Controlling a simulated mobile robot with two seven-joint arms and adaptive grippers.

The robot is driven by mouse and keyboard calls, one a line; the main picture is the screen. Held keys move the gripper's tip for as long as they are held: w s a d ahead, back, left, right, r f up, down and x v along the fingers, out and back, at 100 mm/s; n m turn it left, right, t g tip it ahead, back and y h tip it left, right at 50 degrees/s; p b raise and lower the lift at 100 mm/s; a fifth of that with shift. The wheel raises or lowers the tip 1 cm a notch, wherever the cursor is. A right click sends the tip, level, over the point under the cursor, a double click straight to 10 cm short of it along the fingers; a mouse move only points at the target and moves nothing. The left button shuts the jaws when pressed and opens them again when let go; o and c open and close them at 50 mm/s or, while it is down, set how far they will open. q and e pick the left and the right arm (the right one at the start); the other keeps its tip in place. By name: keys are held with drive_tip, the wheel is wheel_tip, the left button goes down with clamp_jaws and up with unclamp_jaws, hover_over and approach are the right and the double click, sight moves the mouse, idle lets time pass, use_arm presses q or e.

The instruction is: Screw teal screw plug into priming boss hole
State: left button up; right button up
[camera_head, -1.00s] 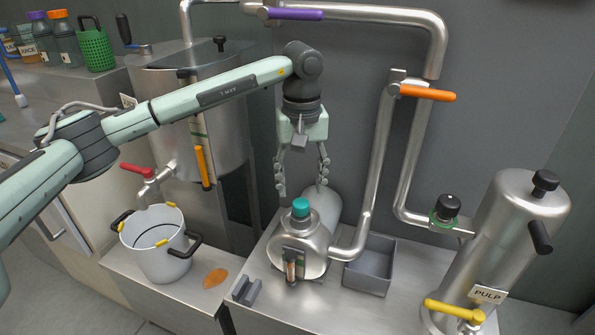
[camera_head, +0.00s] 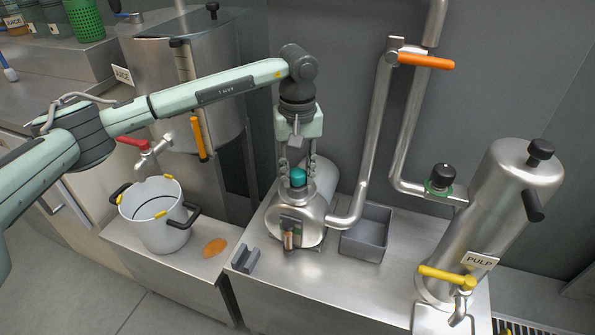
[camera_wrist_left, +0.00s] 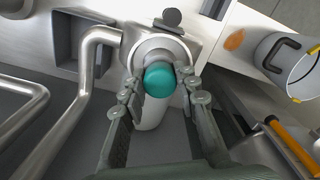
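The teal screw plug (camera_head: 299,178) sits upright on the boss on top of the steel pump body (camera_head: 318,200). In the left wrist view the plug (camera_wrist_left: 160,79) shows from above, between the fingertips. My left gripper (camera_head: 298,168) points down at the plug, with one finger on each side. The fingers are partly closed but still apart, and narrow gaps seem to show beside the plug (camera_wrist_left: 160,88). The boss hole is hidden under the plug, so I cannot tell how deep the plug sits. My right gripper is not in view.
A grey open bin (camera_head: 367,232) and a bent steel pipe (camera_head: 368,150) stand right of the pump. A grey notched holder (camera_head: 246,258) lies at the front left. A pot (camera_head: 157,215) stands further left, and a steel pulp cylinder (camera_head: 490,225) at the right.

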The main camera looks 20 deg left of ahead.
use_arm(q)
clamp_jaws()
drive_tip(key=m, duration=1.2)
drive_tip(key=shift+o, duration=2)
unclamp_jaws()
